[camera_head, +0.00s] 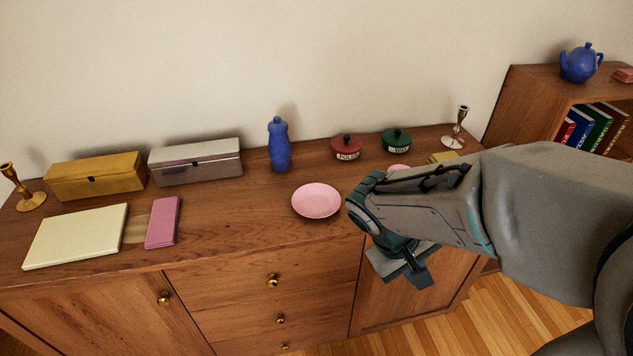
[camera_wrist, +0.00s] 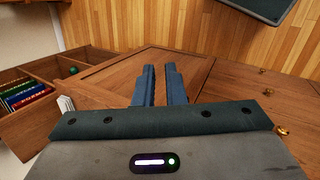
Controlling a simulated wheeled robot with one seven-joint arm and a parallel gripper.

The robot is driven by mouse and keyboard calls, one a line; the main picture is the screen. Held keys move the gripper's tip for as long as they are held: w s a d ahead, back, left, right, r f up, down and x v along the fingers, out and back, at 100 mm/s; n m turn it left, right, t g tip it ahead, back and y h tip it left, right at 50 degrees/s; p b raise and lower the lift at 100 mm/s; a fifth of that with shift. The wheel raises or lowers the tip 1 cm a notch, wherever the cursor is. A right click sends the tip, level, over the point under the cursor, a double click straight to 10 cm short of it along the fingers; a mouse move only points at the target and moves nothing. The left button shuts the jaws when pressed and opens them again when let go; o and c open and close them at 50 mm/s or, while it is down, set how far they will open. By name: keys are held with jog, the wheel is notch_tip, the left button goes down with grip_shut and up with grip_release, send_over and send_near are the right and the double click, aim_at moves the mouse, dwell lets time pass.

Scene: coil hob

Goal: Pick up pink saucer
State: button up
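The pink saucer (camera_head: 316,201) lies flat on the wooden sideboard top, right of centre and near the front edge in the head view. Nothing lies on it. It does not show in the wrist view. My gripper (camera_head: 414,277) hangs to the right of the saucer and lower in the head view, in front of the sideboard, apart from it. In the wrist view my gripper (camera_wrist: 161,70) has its two blue-grey fingers a narrow gap apart, with wood showing between them and nothing held.
A blue bottle (camera_head: 279,146) stands behind the saucer. A red pot (camera_head: 346,149) and a green pot (camera_head: 396,140) stand behind to the right. Another pink item (camera_head: 397,167) is partly hidden by my arm. A pink box (camera_head: 162,222) lies left; bare wood separates it from the saucer.

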jog(key=w+a+f+n+t+h, duration=0.2)
jog(key=w+a+f+n+h, duration=0.1)
jog(key=w, duration=0.1)
jog(key=n+t+y+b, duration=0.2)
jog(key=n+t, duration=1)
send_near(330, 214)
jog(key=x, duration=0.3)
jog(key=shift+p, duration=0.35)
jog(key=shift+p+x, duration=0.5)
jog(key=shift+x, duration=2.25)
jog(key=shift+r, duration=0.1)
grip_shut()
